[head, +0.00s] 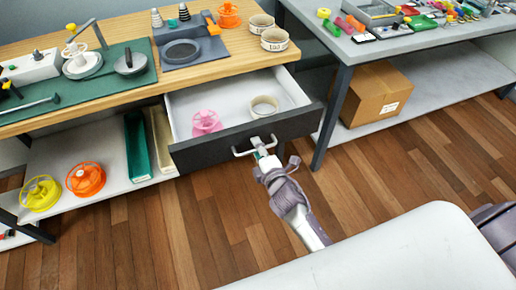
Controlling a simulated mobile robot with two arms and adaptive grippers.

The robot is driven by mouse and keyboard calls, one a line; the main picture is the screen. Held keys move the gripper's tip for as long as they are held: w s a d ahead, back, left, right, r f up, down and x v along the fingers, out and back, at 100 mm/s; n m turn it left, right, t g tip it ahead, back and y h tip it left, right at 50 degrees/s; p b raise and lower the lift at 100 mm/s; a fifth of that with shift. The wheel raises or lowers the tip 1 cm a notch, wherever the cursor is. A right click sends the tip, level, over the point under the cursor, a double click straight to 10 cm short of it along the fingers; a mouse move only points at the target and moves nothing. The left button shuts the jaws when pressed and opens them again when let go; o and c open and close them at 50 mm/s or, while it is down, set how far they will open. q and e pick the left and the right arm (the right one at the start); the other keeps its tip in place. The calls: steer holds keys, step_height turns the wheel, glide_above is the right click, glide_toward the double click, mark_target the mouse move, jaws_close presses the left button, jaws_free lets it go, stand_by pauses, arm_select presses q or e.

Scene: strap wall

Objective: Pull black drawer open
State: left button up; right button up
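The black drawer (210,152) under the wooden-topped workbench is pulled out, and its white inside shows. A pink spool (206,122) and a tape roll (264,107) lie in it. Its pale bar handle (240,152) is on the black front. My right gripper (261,145) is at the handle, with its fingers closed around the bar. The fingertips are small and partly hidden by the bar. My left gripper is not in view.
The wooden bench top (228,57) holds tools, a green mat and tape rolls. A lower shelf (105,150) bears yellow and orange spools. At right, a grey table (400,45) stands over a cardboard box (376,93). The wooden floor (180,225) before the drawer is clear.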

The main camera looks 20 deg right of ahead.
steer(key=v, duration=1.2)
steer(key=shift+a, duration=0.1)
steer(key=s+f+m+g, duration=0.3)
steer(key=s+f, duration=0.2)
steer(key=f, duration=0.8)
steer(key=s+f+m+g, duration=0.4)
steer(key=f, duration=0.8)
steer(key=s+d+f+m+g, duration=0.2)
steer(key=s+f, duration=0.3)
steer(key=s, duration=0.3)
steer(key=s+d+f+m+g+p, duration=0.1)
steer(key=s+f+m+g, duration=0.2)
steer(key=s+f, duration=0.3)
steer(key=s+d+f+m+g, duration=0.2)
steer(key=s+f+m, duration=0.2)
steer(key=s, duration=0.7)
step_height(320, 180, down, 2)
steer(key=shift+s+d+f+g+h, duration=0.1)
steer(key=shift+s+d+g+h, duration=0.15)
steer(key=shift+d+g+h, duration=0.05)
